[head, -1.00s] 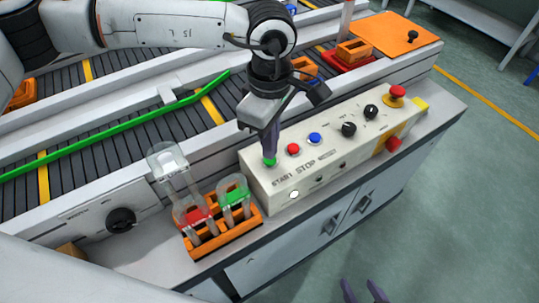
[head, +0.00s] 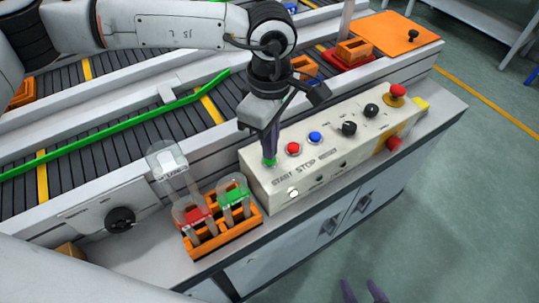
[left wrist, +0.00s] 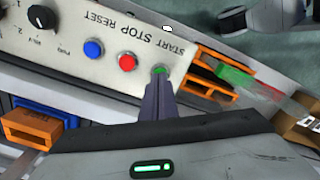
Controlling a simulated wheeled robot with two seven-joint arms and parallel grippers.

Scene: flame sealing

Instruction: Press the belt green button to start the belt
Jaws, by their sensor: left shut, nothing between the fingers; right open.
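The green start button (head: 269,162) is on the left end of the cream control box (head: 350,165), beside a red button (head: 293,149) and a blue button (head: 315,137). My left gripper (head: 270,156) is shut and empty, pointing down with its tips at the green button and partly covering it. In the left wrist view, the closed fingers (left wrist: 158,80) end right at the green button (left wrist: 159,70). I cannot tell whether the button is pressed in. My right gripper (head: 363,291) is open and empty at the bottom edge, away from the box.
An orange rack (head: 225,238) with clear tubes, red and green labels, stands left of the box. The belt (head: 110,130) with a green rail runs behind. Black knobs and a red mushroom button (head: 397,91) are on the box's right end.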

